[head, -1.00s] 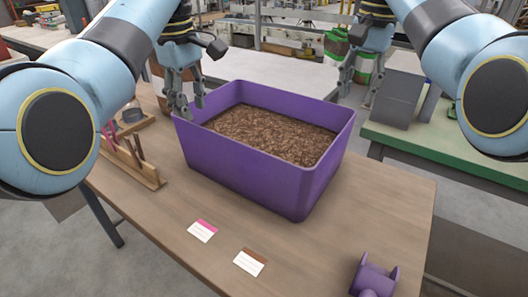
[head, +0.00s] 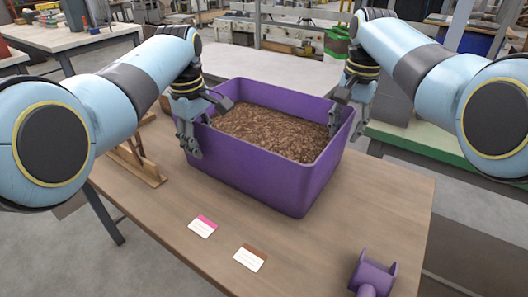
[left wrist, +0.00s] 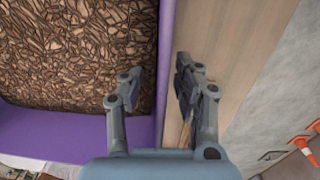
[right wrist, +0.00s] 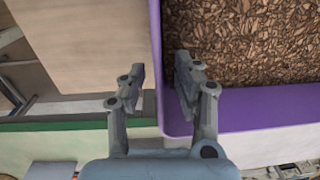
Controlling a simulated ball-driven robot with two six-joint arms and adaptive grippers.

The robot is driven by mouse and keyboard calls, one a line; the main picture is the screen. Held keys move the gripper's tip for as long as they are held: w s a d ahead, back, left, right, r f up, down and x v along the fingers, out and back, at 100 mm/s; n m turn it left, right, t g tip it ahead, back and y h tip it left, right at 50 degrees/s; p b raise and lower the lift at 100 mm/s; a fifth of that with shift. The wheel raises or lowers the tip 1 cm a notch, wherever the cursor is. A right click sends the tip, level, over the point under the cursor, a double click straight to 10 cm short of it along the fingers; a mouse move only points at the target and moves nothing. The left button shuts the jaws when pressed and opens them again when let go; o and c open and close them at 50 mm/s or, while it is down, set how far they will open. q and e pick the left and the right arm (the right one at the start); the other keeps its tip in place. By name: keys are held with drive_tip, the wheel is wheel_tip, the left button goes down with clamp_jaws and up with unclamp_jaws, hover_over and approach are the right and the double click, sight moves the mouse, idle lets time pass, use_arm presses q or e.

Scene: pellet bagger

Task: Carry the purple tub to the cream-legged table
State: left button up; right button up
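The purple tub (head: 255,170) stands upright on the brown wooden table (head: 190,255) and holds brown chips or pellets (head: 270,130). My left gripper (head: 197,135) is open, its fingers on either side of the tub's left wall; the wall also shows between the fingers in the left wrist view (left wrist: 165,50). My right gripper (head: 347,122) is open and straddles the right wall, which also shows in the right wrist view (right wrist: 155,40). Gaps show between fingers and wall in both wrist views. I cannot make out cream legs on any table.
A pale-topped table (head: 290,72) stands behind the tub. A green-edged bench (head: 430,148) is at the right. Two label cards (head: 203,227) and a purple bracket-like part (head: 373,275) lie near the front. A wooden rack (head: 140,165) stands left of the tub.

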use_arm(q)
clamp_jaws()
use_arm(e)
clamp_jaws()
use_arm(q)
drive_tip(key=shift+r, duration=0.1)
